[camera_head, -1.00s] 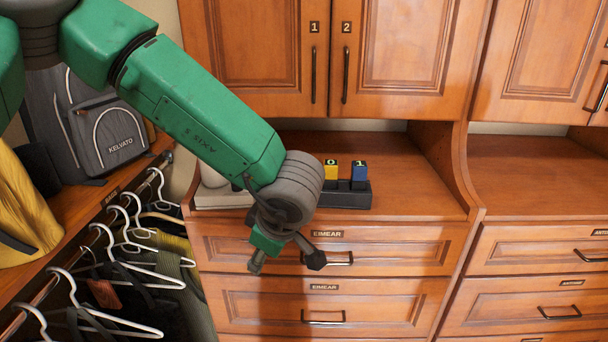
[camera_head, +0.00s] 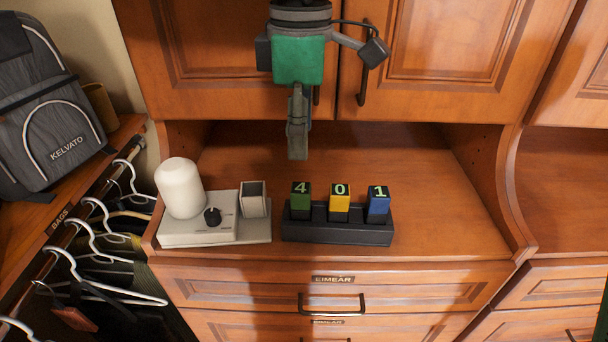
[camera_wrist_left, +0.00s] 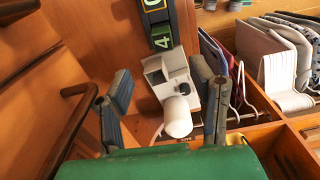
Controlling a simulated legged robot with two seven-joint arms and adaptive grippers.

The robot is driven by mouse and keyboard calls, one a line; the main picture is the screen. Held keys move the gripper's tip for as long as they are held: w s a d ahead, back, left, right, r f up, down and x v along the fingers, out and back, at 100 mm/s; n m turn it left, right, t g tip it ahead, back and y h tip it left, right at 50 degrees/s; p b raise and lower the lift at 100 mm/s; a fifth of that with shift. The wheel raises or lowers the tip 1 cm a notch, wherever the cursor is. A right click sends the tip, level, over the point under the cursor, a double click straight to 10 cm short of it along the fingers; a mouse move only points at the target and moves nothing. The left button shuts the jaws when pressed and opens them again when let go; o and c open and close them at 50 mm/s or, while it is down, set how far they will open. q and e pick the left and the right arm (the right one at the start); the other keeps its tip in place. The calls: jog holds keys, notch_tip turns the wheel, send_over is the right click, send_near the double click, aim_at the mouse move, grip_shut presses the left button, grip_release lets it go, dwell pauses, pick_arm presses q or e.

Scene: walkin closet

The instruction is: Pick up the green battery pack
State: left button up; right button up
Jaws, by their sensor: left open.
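The green battery pack (camera_head: 300,201), marked 4, stands upright in the left slot of a black holder (camera_head: 337,236) on the wooden counter. A yellow pack (camera_head: 340,203) marked 0 and a blue pack (camera_head: 378,205) marked 1 stand to its right. My left gripper (camera_head: 310,95) is open and empty, raised above and apart from the packs, in front of the upper cabinet doors. In the left wrist view, the green pack (camera_wrist_left: 162,37) shows beyond the spread fingers of the left gripper (camera_wrist_left: 165,95), near the top.
A white device (camera_head: 200,232) with a dial, a rounded white top and an empty square socket (camera_head: 254,199) stands left of the holder. Cabinet doors (camera_head: 440,50) rise above the counter. Hangers (camera_head: 105,265) and a grey backpack (camera_head: 50,115) are at left. The counter's right part is clear.

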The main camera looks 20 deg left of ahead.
aim_at(303, 203)
pick_arm(q)
jog(key=f, duration=0.2)
jog(key=s+f, duration=0.1)
jog(key=shift+s+a+f, duration=0.15)
jog(key=shift+s+f, duration=0.05)
jog(key=shift+f, duration=0.15)
jog(key=f, duration=0.2)
jog(key=w+d+f, duration=0.1)
jog(key=f, duration=0.3)
jog(key=a+f, duration=0.1)
jog(key=f, duration=0.1)
jog(key=shift+f, duration=0.2)
jog(key=shift+w+f, duration=0.15)
jog(key=shift+f, duration=0.3)
jog(key=shift+d+r, duration=0.1)
jog(key=shift+d, duration=0.3)
grip_shut()
